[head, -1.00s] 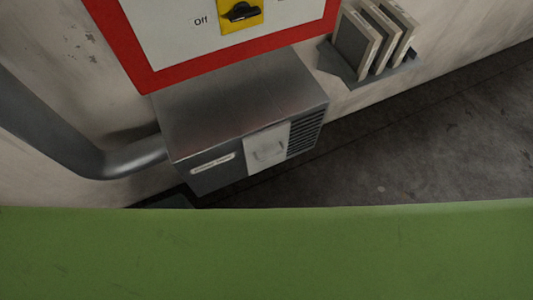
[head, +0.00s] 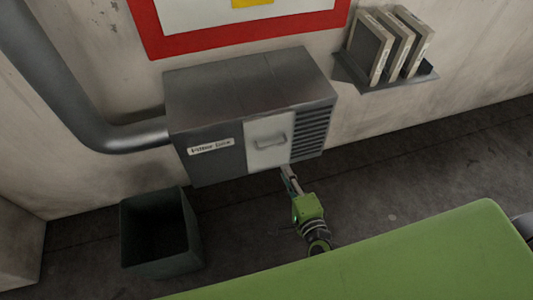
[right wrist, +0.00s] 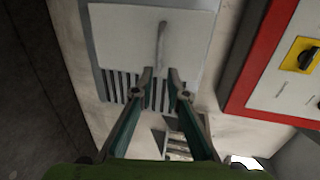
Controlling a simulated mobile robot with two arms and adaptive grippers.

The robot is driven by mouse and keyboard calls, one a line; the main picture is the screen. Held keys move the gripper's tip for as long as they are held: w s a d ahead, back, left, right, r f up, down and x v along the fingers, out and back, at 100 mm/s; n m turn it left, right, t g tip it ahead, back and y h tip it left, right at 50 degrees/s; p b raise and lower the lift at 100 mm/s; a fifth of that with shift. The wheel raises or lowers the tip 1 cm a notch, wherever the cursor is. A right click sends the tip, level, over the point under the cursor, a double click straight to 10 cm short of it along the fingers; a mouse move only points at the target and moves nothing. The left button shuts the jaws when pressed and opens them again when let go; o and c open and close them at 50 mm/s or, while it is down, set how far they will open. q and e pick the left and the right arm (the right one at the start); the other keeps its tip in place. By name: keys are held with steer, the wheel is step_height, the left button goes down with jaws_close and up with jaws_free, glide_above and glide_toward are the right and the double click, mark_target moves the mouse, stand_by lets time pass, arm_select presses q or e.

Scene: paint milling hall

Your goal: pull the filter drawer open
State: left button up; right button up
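The filter drawer (head: 268,152) has a pale front with a grey bar handle (head: 270,141), set in the front of a dark metal filter unit (head: 215,160) on the wall. Its front looks flush with the unit. My right gripper (head: 286,172) is just below the drawer. In the right wrist view, the gripper (right wrist: 160,73) is open and empty, its fingertips apart near one end of the handle (right wrist: 161,42). The pale drawer front (right wrist: 125,40) lies beyond the fingers. I cannot tell whether they touch anything. My left gripper is out of view.
A dark open bin (head: 160,262) stands on the floor at left. A wall shelf (head: 390,84) holds several filter panels at right. A grey duct (head: 75,118) enters the unit's left side. A red-framed switch panel (right wrist: 265,70) is on the wall. The floor at right is clear.

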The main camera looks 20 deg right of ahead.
glide_toward(273, 146)
steer(key=w, duration=0.1)
steer(key=x, duration=0.9)
steer(key=shift+w+f, duration=0.15)
steer(key=shift+f, duration=0.2)
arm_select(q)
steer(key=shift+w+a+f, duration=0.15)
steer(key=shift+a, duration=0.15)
arm_select(e)
jaws_close()
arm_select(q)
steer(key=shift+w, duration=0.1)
